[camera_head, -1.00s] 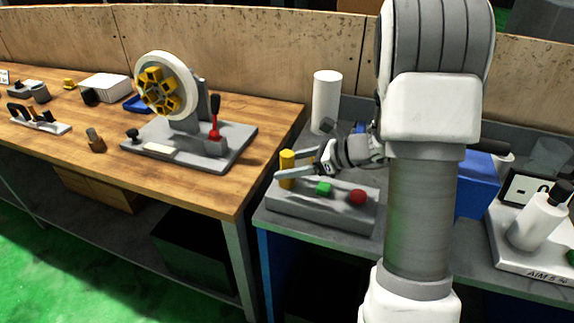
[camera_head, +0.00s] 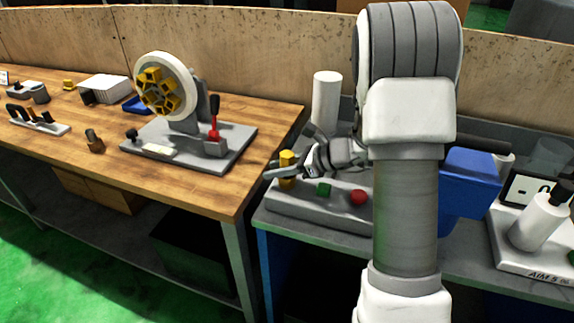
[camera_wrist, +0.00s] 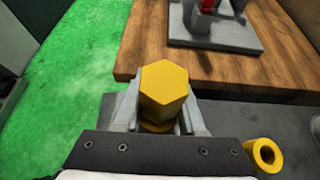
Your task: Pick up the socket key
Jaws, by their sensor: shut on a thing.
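The socket key (camera_head: 287,158), which I take to be the yellow hexagonal piece, stands upright at the left end of a grey block (camera_head: 300,215). In the wrist view the socket key (camera_wrist: 163,88) shows its hexagonal top between the two fingers. My gripper (camera_head: 283,171) reaches it from the right and is shut on it; the gripper also shows in the wrist view (camera_wrist: 162,113). Its lower end is partly hidden by the fingers, and I cannot tell whether it still touches the block.
A white cylinder (camera_head: 326,98) stands behind. A wooden bench (camera_head: 215,185) with a wheel fixture (camera_head: 165,87) is to the left. A yellow ring (camera_wrist: 265,154) lies right in the wrist view.

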